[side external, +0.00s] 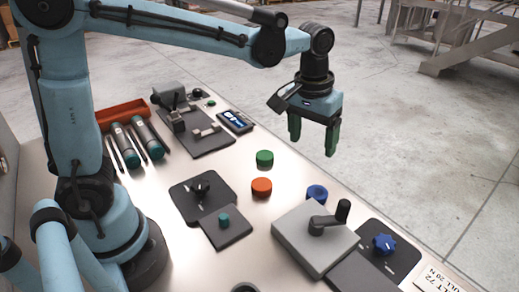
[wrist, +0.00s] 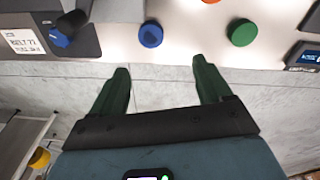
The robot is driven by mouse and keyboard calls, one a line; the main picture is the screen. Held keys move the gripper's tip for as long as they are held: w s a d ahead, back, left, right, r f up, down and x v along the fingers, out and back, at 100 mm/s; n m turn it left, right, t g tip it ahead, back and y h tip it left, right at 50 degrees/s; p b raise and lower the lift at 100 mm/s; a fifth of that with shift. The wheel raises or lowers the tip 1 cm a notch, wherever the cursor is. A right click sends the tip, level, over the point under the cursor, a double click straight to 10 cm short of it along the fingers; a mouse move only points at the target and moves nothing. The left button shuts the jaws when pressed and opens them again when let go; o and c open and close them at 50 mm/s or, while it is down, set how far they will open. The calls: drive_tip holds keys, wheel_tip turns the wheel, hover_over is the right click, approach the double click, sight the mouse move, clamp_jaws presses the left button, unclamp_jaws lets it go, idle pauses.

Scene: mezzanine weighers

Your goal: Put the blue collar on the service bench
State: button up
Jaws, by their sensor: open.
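The blue collar (side external: 317,193) is a short round ring sitting on the pale bench top (side external: 237,163), just behind the grey box with a crank. It also shows in the wrist view (wrist: 151,35), near the bench edge. My gripper (side external: 312,142) is open and empty, raised well above the surface towards the bench's far edge. In the wrist view its dark green fingers (wrist: 160,65) are spread apart over the floor, with the blue collar ahead of them and not touching. Which surface is called the service bench is not marked.
An orange-red disc (side external: 261,187) and a green disc (side external: 265,158) stand near the collar. The grey crank box (side external: 300,238) and a blue knob (side external: 384,243) on a black plate are close by. A red tray (side external: 122,114) and tools lie farther left.

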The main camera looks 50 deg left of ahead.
drive_tip(key=s+a+m+t, duration=0.2)
drive_tip(key=s+a+t, duration=0.4)
drive_tip(key=s, duration=0.5)
drive_tip(key=shift+a+f, duration=0.4)
drive_tip(key=shift+a, duration=0.55)
